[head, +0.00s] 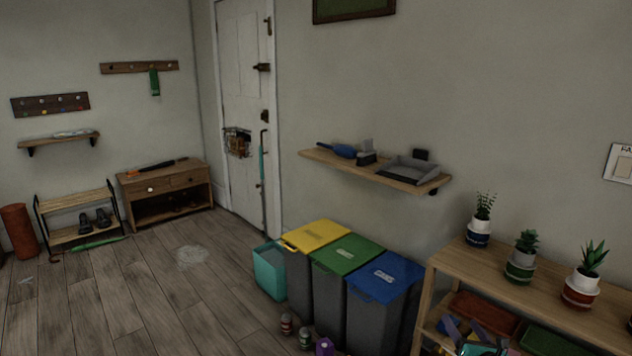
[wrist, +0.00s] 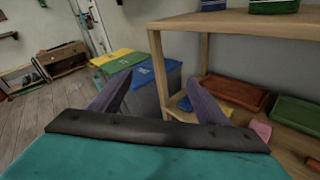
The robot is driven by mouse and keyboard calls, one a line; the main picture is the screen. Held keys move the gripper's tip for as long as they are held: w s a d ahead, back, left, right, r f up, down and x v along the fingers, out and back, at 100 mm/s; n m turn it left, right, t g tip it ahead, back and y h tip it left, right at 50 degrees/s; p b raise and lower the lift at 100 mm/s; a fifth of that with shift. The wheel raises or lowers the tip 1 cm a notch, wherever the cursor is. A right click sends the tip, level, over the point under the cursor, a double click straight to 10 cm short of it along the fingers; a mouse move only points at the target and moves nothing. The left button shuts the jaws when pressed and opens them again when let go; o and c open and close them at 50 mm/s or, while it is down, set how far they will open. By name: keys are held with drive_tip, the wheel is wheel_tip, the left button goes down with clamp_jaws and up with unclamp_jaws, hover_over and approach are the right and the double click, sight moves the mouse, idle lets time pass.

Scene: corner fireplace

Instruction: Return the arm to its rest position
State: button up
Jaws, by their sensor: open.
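My gripper (wrist: 158,95) shows in the wrist view with its two purple-grey fingers spread wide apart and nothing between them. In the head view my gripper (head: 468,332) is at the bottom edge, in front of the lower part of the wooden plant shelf (head: 440,262). Its teal body is partly cut off by the frame edge. The rest of my arm is out of the head view.
Yellow, green and blue-lidded bins (head: 347,256) stand left of the shelf. Potted plants (head: 520,270) stand on its top; a red-brown tray (wrist: 236,92) and a green tray (wrist: 300,115) lie on its lower board. Cans (head: 287,324) stand before the bins. Open floor (head: 130,290) lies left.

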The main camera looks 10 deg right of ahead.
drive_tip(key=a+f+m+g+p, duration=0.1)
drive_tip(key=a+f+m+g, duration=0.6)
drive_tip(key=a+f, duration=1.35)
drive_tip(key=s+a+f+m+g, duration=0.45)
drive_tip(key=s+f+m, duration=0.3)
drive_tip(key=s, duration=0.35)
drive_tip(key=s+a+f+m+g, duration=0.3)
drive_tip(key=s+a+f+m, duration=0.25)
drive_tip(key=s+f, duration=0.4)
drive_tip(key=s+a+r+m+g, duration=0.1)
drive_tip(key=s+a+m+g, duration=0.1)
drive_tip(key=s+m, duration=0.3)
drive_tip(key=s+a+r+m+g+y, duration=0.1)
drive_tip(key=s+m+g, duration=0.4)
drive_tip(key=s, duration=0.7)
drive_tip(key=shift+a+m+p, duration=0.3)
drive_tip(key=shift+a+m, duration=0.2)
drive_tip(key=shift+m, duration=0.3)
drive_tip(key=shift+r+g, duration=0.1)
drive_tip(key=shift+g, duration=0.15)
